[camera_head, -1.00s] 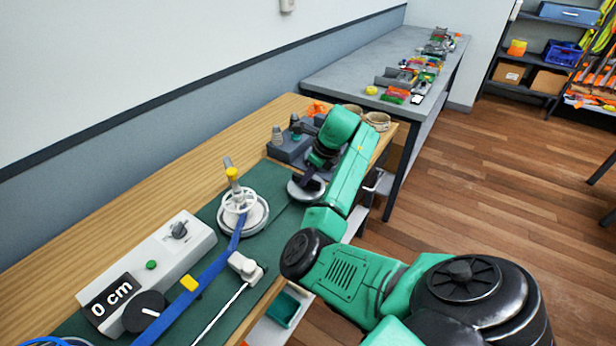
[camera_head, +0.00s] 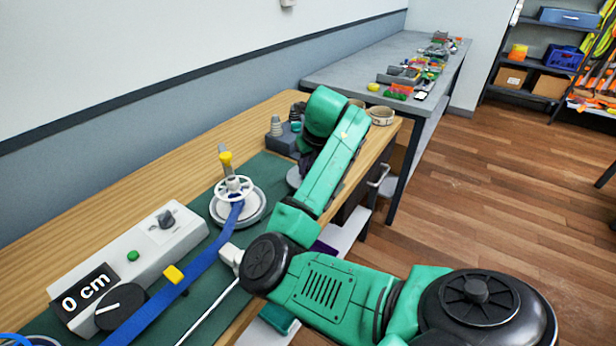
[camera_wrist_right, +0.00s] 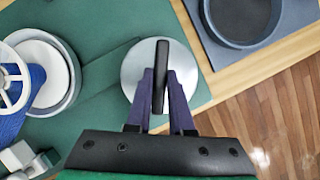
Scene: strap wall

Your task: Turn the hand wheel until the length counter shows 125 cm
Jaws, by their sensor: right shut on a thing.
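The length counter (camera_head: 83,288) reads "0 cm" on the front of a pale control box. A white spoked wheel (camera_head: 241,182) sits on a round grey base, with the blue strap (camera_head: 205,258) running from it. In the right wrist view the white wheel (camera_wrist_right: 12,80) is at the left edge. My right gripper (camera_wrist_right: 161,92) is shut on an upright black handle (camera_wrist_right: 160,62) above a round grey disc (camera_wrist_right: 132,70). In the head view my right arm largely hides the gripper and disc. My left gripper is not in view.
The control box has a black knob (camera_head: 120,307) and a green button (camera_head: 133,256). A grey fixture (camera_head: 277,141) and a round cup (camera_head: 381,115) stand behind my right arm. A grey bench (camera_head: 345,73) holds several small items.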

